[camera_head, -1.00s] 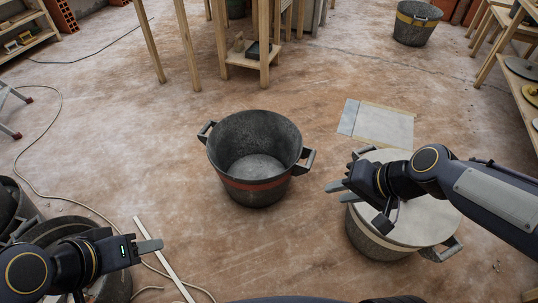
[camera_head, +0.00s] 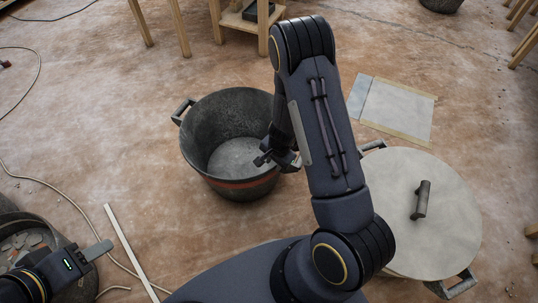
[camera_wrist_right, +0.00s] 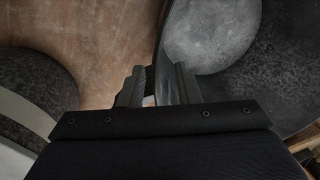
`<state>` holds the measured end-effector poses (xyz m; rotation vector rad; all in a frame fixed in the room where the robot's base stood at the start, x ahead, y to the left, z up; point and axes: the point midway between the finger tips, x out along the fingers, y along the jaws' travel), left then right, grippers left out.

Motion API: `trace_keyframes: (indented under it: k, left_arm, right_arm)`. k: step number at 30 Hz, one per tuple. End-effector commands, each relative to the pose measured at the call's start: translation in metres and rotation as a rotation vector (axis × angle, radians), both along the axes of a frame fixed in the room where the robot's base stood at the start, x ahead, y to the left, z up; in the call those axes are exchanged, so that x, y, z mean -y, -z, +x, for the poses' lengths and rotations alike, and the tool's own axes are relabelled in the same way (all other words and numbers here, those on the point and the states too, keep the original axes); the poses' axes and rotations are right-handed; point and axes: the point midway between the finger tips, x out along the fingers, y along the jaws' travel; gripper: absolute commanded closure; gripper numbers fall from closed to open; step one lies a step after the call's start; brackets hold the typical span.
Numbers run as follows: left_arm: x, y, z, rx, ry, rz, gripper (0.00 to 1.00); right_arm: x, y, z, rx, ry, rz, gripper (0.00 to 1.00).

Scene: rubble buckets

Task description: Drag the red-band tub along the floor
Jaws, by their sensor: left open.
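My right gripper (camera_head: 277,158) is down at the tub's right side, at the handle and rim. In the right wrist view its two fingers (camera_wrist_right: 157,88) stand on either side of a dark edge of the tub (camera_wrist_right: 245,85); whether they press on it I cannot tell. My left gripper (camera_head: 98,250) is open and empty at lower left, apart from the tub.
A lidded tub (camera_head: 440,235) stands close on the right. A flat pale board (camera_head: 397,108) lies behind it. A bucket of rubble (camera_head: 30,240) is at lower left, beside a white strip (camera_head: 130,250) and a cable. Wooden legs (camera_head: 180,28) stand behind.

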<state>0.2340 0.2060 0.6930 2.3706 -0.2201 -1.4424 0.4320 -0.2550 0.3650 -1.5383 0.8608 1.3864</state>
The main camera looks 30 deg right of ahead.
Motion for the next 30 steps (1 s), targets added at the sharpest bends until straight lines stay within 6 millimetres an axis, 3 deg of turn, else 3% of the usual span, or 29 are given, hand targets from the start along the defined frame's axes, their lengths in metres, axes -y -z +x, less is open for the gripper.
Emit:
trace_keyframes:
  k: [6, 13, 26, 30]
  left_arm:
    - [0.0, 0.02, 0.0, 0.0, 0.0, 0.0, 0.53]
    - [0.0, 0.033, 0.0, 0.0, 0.0, 0.0, 0.53]
    - [0.0, 0.035, 0.0, 0.0, 0.0, 0.0, 0.53]
    - [0.0, 0.035, 0.0, 0.0, 0.0, 0.0, 0.53]
  right_arm:
    - [-0.002, 0.036, 0.004, -0.002, 0.0, 0.002, 0.7]
    - [-0.004, 0.064, 0.008, -0.001, -0.002, 0.004, 0.7]
    - [-0.005, 0.071, 0.01, 0.0, -0.002, 0.003, 0.7]
    - [-0.005, 0.071, 0.01, 0.0, -0.002, 0.003, 0.88]
